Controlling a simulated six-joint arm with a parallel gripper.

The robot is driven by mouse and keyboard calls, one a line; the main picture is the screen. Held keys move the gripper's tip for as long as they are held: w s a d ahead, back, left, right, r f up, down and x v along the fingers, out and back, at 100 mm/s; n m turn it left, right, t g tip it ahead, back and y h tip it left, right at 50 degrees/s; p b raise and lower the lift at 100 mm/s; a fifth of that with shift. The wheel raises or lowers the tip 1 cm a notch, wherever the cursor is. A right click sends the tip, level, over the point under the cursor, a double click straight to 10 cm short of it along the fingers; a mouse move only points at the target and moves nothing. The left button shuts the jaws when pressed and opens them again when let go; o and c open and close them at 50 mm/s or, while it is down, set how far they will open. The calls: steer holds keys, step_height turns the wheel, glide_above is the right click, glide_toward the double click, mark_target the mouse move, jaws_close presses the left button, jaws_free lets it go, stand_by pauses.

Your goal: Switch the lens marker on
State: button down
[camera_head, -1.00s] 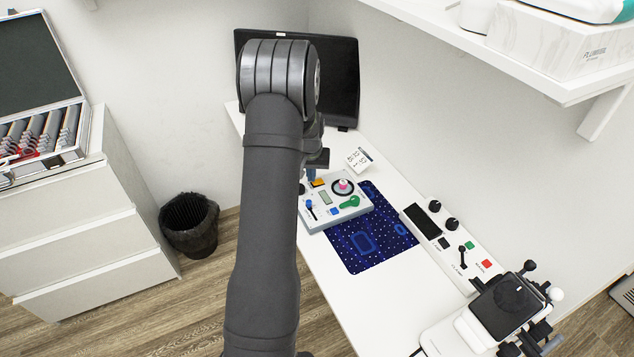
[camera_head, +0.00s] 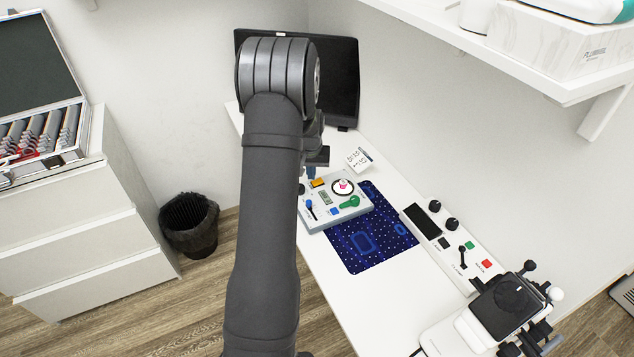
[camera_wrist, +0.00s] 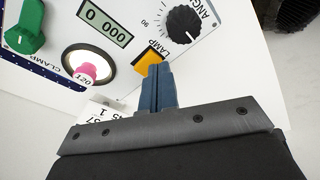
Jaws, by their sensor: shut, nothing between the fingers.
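The lens marker (camera_head: 346,214), a light box with controls on top, stands at the far end of the desk. It also shows in the wrist view (camera_wrist: 215,62). Its orange LAMP switch (camera_wrist: 149,57) lies just beyond my fingertips. A round window (camera_head: 343,188) shows bright white around a pink piece (camera_wrist: 87,73). The display (camera_wrist: 104,24) reads "0 000". A black ANGLE knob (camera_wrist: 184,24), a green CLAMP lever (camera_wrist: 27,27) and a blue lever (camera_head: 310,208) are also on it. My gripper (camera_wrist: 157,70) is shut and empty, its blue tips close to the switch; contact cannot be told.
A dark blue patterned mat (camera_head: 375,245) lies by the marker. A white card (camera_head: 360,159) stands behind it. A control panel (camera_head: 450,240) and another device (camera_head: 505,305) are to the right. A black monitor (camera_head: 343,85) is behind my arm.

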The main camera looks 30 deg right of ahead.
steer(key=shift+r, duration=2.6)
steer(key=shift+f, duration=3.55)
steer(key=shift+r, duration=0.2)
steer(key=shift+r, duration=4.3)
step_height(320, 180, up, 6)
steer(key=m+g, duration=0.1)
steer(key=m, duration=0.9)
glide_above(314, 182)
steer(key=shift+d+y, duration=0.3)
steer(key=shift+d, duration=0.05)
